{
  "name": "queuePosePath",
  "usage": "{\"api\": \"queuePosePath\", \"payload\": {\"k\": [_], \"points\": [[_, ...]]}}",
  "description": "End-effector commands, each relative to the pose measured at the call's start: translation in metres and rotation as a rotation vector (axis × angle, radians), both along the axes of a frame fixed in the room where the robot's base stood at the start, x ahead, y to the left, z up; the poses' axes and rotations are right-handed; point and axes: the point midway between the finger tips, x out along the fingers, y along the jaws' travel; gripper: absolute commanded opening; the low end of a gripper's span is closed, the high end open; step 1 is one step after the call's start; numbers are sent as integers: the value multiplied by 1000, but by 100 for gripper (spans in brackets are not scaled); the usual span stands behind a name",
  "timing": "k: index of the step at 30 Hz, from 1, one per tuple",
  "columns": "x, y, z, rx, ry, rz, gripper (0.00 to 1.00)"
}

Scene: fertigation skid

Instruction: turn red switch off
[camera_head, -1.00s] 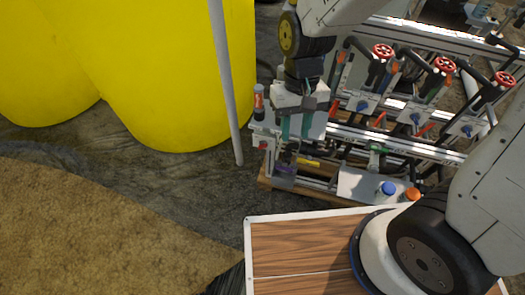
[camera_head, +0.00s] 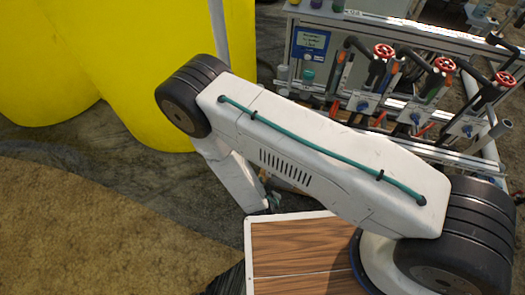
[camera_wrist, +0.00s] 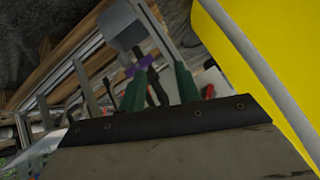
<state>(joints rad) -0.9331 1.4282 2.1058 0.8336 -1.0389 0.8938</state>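A small red part (camera_wrist: 209,91), perhaps the red switch, shows in the wrist view just right of my gripper's right finger. It is small and partly covered, so its position cannot be read. My gripper (camera_wrist: 158,70) has two green fingers that stand apart, with nothing clearly held between them. In the head view my arm covers the lower left of the skid, and the red switch cannot be seen there. My gripper is almost wholly hidden behind the arm in that view.
A purple handle (camera_wrist: 139,66) and dark stems show near my fingers. Red valve wheels (camera_head: 383,51) and blue-handled valves (camera_head: 415,118) line the skid. A large yellow tank (camera_head: 110,60) and a grey pole (camera_head: 218,35) stand left. Open ground lies at lower left.

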Motion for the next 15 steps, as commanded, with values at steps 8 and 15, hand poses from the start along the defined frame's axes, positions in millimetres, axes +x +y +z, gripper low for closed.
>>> {"api": "queuePosePath", "payload": {"k": [8,15], "points": [[41,3,53,192,-452,-78,33],[63,4,60,243,-515,-92,33]]}}
